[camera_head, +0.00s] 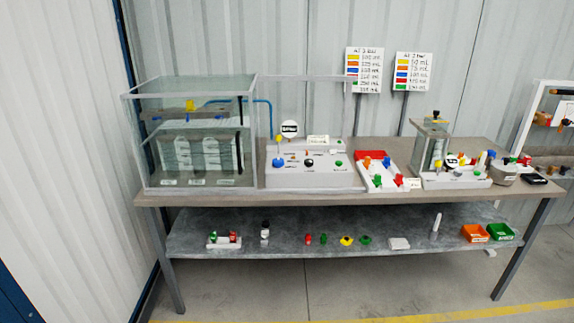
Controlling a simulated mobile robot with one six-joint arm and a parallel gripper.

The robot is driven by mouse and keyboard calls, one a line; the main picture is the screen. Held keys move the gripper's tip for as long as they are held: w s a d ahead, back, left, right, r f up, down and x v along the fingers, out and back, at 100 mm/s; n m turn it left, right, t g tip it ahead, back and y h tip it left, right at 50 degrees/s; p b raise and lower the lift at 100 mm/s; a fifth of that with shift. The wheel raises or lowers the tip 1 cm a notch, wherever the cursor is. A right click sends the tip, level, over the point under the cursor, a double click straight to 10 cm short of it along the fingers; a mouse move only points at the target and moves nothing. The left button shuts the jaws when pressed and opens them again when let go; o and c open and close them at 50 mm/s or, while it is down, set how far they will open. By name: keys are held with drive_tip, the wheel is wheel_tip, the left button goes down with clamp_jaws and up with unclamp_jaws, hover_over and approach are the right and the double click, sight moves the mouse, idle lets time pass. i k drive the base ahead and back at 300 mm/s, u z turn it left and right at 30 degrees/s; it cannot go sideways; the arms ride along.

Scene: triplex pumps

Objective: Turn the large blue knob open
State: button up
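The large blue knob (278,162) is on the left part of a light grey control panel (315,178) on the table top. A small yellow knob or lever stands just above it on the panel. The blue knob is small in this view, so I cannot tell its turned position. My gripper is not in view, and nothing is seen touching the knob.
A glass tank (195,135) stands left of the panel. A red-and-white tray (385,175) with coloured knobs and a second glass case (432,145) stand to the right. The lower shelf (330,240) holds small parts and bins. The floor in front is clear.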

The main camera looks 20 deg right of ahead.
sight(278, 163)
drive_tip(key=u, duration=0.15)
drive_tip(key=k, duration=0.8)
drive_tip(key=z, duration=0.85)
drive_tip(key=i, duration=1.6)
drive_tip(key=u, duration=0.2)
